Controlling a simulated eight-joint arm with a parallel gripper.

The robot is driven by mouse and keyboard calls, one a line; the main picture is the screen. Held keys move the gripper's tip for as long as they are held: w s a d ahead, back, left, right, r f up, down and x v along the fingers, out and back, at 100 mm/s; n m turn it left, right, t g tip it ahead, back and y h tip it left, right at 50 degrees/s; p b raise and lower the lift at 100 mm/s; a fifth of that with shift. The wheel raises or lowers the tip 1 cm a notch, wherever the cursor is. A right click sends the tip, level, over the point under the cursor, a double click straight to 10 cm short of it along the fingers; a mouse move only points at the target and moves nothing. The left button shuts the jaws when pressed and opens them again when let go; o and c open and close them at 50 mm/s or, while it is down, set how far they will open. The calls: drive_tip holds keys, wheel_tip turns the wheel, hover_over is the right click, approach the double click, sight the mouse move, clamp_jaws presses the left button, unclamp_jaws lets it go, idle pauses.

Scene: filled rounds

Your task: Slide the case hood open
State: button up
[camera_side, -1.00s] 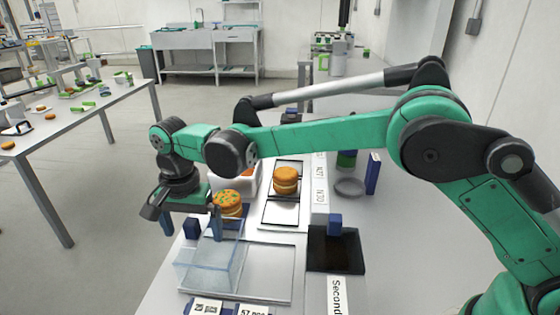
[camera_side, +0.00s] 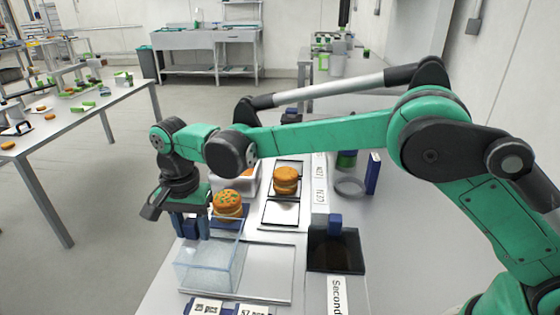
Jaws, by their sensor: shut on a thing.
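The case hood (camera_side: 208,268) is a clear box at the lower left, over the left part of a grey case base (camera_side: 270,275). A dark blue handle (camera_side: 191,229) stands at its back edge. My gripper (camera_side: 191,234) points down behind the hood, with its two blue fingers closed on either side of this handle. The contact faces between fingers and handle are too small to make out. The right part of the base is bare and uncovered. I see nothing inside the hood.
A burger-like round with green specks (camera_side: 227,204) stands just behind the hood, close to my gripper. Another orange-brown round (camera_side: 286,180) sits on a tray farther back. A dark open bin (camera_side: 336,252) lies to the right, and label cards (camera_side: 207,306) lie in front.

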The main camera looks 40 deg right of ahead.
drive_tip(key=shift+f, duration=0.1)
drive_tip(key=shift+s+d, duration=3.15)
drive_tip(key=shift+s, duration=0.15)
drive_tip(key=o, duration=0.9)
drive_tip(key=shift+c, duration=0.2)
drive_tip(key=o, duration=0.5)
drive_tip(key=shift+r, duration=0.55)
wheel_tip(320, 180, up, 6)
